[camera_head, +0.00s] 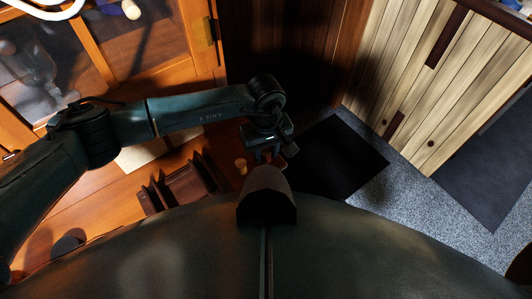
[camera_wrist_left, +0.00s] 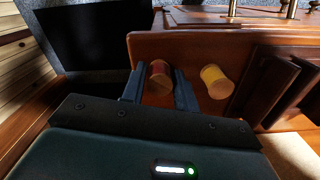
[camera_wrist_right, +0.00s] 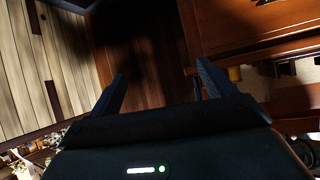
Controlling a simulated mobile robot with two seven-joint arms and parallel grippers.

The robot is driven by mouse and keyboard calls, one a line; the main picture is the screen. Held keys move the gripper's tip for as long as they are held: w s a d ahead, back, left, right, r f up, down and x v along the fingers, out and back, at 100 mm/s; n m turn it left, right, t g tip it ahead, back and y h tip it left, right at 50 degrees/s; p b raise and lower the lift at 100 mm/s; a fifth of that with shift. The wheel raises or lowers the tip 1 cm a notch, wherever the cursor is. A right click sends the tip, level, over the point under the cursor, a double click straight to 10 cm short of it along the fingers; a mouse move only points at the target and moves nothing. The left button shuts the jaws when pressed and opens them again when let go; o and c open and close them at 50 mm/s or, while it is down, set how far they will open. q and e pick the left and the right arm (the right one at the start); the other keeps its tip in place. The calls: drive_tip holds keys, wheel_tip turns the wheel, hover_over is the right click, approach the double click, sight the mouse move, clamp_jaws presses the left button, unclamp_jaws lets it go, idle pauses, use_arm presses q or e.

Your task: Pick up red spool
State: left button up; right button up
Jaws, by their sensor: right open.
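The red spool (camera_wrist_left: 159,77) shows in the left wrist view, on the wooden table close to its edge. My left gripper (camera_wrist_left: 159,72) has one finger on each side of the spool, with a narrow gap visible, so it looks open around it. In the head view my left gripper (camera_head: 264,155) reaches down over the table's right edge, and the red spool is hidden there. My right gripper (camera_wrist_right: 161,72) is open and empty in the right wrist view, over dark wood.
A black mat (camera_head: 338,158) lies on the floor beyond the table edge.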

use_arm(q)
drive_tip(key=c, duration=0.6)
drive_tip(key=shift+o, duration=0.2)
